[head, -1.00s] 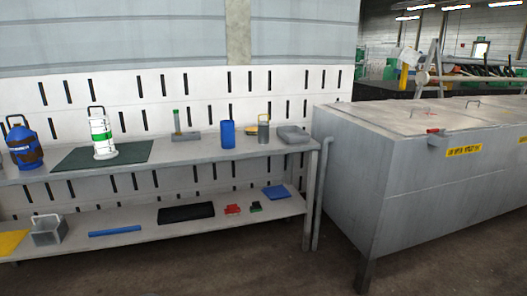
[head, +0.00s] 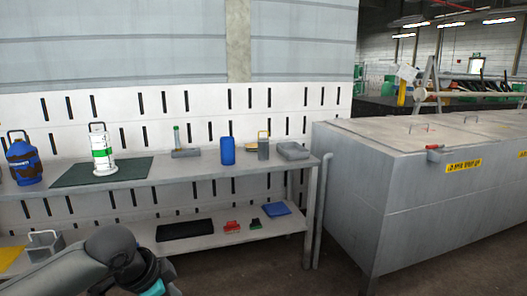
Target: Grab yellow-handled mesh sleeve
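The yellow-handled mesh sleeve (head: 263,151) is a small grey upright cylinder with a yellow loop handle on top. It stands on the top shelf of the grey workbench (head: 215,170), towards its right end. A blue cylinder stands to its left and a grey tray to its right. My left arm shows at the bottom left, in front of the lower shelf, well to the left of the sleeve and nearer to me. Its gripper fingers are below the picture edge. My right gripper is out of view. Nothing touches the sleeve.
A blue cylinder (head: 227,151), a grey tray (head: 293,151), a white-green canister (head: 102,150) on a dark mat (head: 70,178) and a blue-brown canister (head: 24,163) share the top shelf. A large grey metal cabinet (head: 410,200) stands right of the bench.

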